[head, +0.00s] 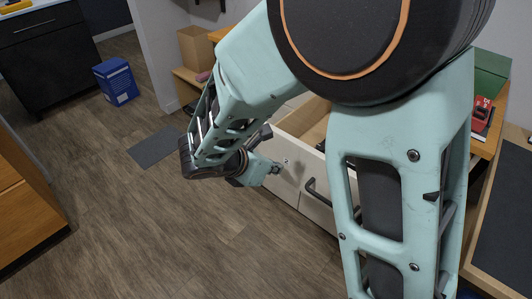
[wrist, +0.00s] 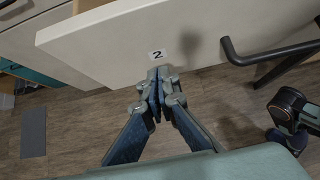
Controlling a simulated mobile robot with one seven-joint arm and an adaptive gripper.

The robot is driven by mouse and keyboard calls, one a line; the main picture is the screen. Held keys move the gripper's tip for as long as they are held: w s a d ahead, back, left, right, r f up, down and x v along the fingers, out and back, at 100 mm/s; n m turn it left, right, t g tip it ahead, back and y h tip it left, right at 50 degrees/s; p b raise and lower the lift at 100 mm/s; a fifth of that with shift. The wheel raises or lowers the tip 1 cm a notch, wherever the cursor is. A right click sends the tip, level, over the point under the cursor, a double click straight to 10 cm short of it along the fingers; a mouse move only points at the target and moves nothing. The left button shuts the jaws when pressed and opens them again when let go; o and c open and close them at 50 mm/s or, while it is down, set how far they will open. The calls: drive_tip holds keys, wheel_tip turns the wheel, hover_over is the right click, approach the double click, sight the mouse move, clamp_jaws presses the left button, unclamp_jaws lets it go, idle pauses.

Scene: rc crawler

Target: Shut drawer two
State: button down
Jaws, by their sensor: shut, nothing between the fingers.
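Drawer two has a pale front (wrist: 110,50) marked with a "2" label (wrist: 157,55) and a dark bar handle (wrist: 270,52) to the right of the label. In the head view the drawer (head: 285,160) stands open, its wooden inside showing behind the front; my arm hides its right part. My gripper (wrist: 159,72) is shut and empty, its fingertips at the drawer front just below the label. In the head view my gripper (head: 276,169) is at the left part of the front. I cannot tell whether the tips touch it.
A grey mat (head: 157,147) lies on the wood floor left of the drawer. A blue box (head: 116,82) stands farther back, near a dark cabinet (head: 42,50). A wooden cabinet (head: 25,200) is at the left edge. The floor between is clear.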

drive_tip(key=shift+w+d, duration=0.5)
drive_tip(key=shift+w, duration=0.15)
drive_tip(key=shift+w, duration=0.1)
drive_tip(key=w+d+p, duration=0.1)
drive_tip(key=w+d, duration=0.5)
drive_tip(key=w, duration=0.1)
drive_tip(key=w+d+p, duration=0.2)
drive_tip(key=w+d, duration=0.4)
drive_tip(key=w, duration=0.2)
drive_tip(key=w+d+p, duration=0.1)
drive_tip(key=w+d, duration=0.5)
drive_tip(key=w, duration=0.2)
drive_tip(key=shift+w+d+p, duration=0.15)
drive_tip(key=shift+d+p, duration=0.05)
drive_tip(key=shift+p, duration=0.1)
drive_tip(key=shift+w+d+r, duration=0.1)
drive_tip(key=shift+r, duration=0.1)
drive_tip(key=shift+w+r, duration=0.1)
